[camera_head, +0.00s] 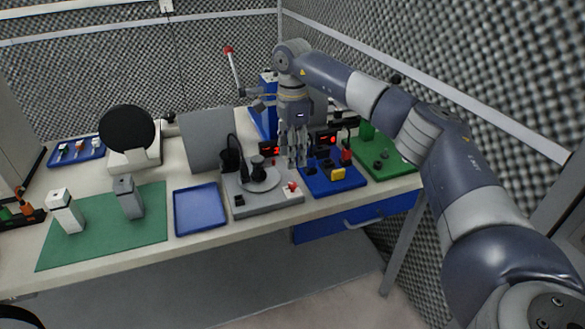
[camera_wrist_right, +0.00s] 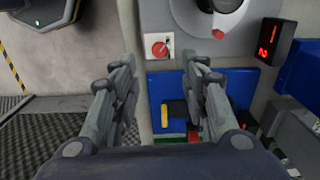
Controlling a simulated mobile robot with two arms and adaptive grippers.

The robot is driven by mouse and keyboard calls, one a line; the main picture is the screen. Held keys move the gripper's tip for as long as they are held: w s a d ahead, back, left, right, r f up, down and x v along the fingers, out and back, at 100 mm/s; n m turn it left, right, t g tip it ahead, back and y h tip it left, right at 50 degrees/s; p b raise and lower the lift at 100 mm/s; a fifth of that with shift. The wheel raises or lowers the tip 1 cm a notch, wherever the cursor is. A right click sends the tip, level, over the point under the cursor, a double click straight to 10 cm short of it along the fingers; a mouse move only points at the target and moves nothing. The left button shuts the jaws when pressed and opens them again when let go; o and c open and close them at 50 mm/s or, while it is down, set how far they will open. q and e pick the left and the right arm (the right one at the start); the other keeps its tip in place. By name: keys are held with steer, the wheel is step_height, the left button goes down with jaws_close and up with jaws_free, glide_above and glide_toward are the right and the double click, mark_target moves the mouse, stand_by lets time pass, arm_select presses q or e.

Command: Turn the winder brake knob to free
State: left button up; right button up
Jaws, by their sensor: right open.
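The brake knob (camera_head: 291,187) is a small red knob on a white plate at the front right corner of the grey winder base (camera_head: 265,204). The winder carries a round grey disc (camera_head: 262,179) with a black hub. In the right wrist view the red knob (camera_wrist_right: 160,48) lies beyond the fingertips, between the lines of the two fingers; its setting is too small to read. My right gripper (camera_head: 291,162) points down above the right side of the winder, behind the knob. It also shows in the right wrist view (camera_wrist_right: 158,75), open, empty and apart from the knob. My left gripper is not in view.
A green board (camera_head: 395,168) is farther right. An empty blue tray (camera_head: 200,210) and a green mat (camera_head: 100,242) with two upright blocks lie left. A grey panel (camera_head: 206,142) stands behind.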

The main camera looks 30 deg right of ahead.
step_height(320, 180, up, 2)
steer(key=shift+r, duration=0.25)
stand_by(0.4)
